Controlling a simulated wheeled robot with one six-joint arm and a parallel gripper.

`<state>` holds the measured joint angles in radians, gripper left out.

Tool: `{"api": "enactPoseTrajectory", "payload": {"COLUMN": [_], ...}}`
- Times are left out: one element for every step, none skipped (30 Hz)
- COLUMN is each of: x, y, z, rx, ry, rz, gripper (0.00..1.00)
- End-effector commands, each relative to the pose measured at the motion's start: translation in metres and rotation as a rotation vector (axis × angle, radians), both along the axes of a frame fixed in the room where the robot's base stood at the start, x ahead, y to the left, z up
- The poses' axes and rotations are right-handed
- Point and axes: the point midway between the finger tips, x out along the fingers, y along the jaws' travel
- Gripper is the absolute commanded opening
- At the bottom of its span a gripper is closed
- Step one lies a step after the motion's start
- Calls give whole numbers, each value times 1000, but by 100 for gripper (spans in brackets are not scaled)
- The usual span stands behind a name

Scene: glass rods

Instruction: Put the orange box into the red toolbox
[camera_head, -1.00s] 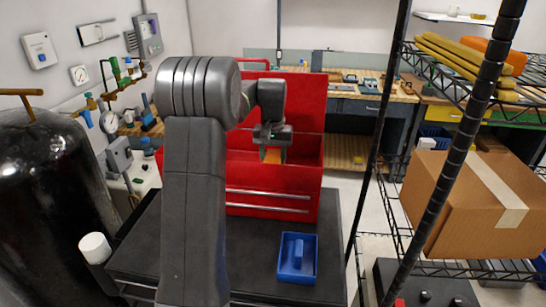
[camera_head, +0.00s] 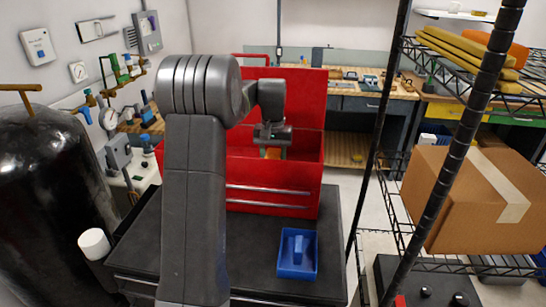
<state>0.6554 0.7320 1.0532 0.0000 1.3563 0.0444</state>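The red toolbox (camera_head: 268,192) stands open on a black cart top, its lid raised at the back and its drawers facing me. My gripper (camera_head: 271,150) points down over the open top compartment, behind the front wall. The orange box (camera_head: 270,154) shows as a small patch between the gripper's fingers. The gripper appears shut on it, though the fingertips are small and partly hidden. The lower part of the orange box is hidden behind the toolbox's front wall. My arm covers the toolbox's left part.
A blue tray (camera_head: 297,272) lies on the black cart top (camera_head: 250,262) in front of the toolbox. A wire shelf with a cardboard box (camera_head: 470,200) stands at the right. A black tank (camera_head: 45,200) stands at the left. A workbench is behind.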

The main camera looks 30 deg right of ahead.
Motion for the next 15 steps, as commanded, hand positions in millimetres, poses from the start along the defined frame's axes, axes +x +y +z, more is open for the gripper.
{"api": "enactPoseTrajectory", "payload": {"x": [0,0,0,0,0,0,0,0,0,0,0,0,0,0,0], "y": [0,0,0,0,0,0,0,0,0,0,0,0,0,0,0], "z": [-2,-2,-3,-2,-2,-2,-2,-2,-2,-2,-2,-2,-2,-2,-2], "rx": [0,0,0,-1,-1,0,0,0,0,0,0,0,0,0,0], "ry": [0,0,0,-1,-1,0,0,0,0,0,0,0,0,0,0], "rz": [0,0,0,0,0,0,0,0,0,0,0,0,0,0,0], "gripper": [20,20,20,49,55,63,69,71,71,71,71,71,71,71,71]}}
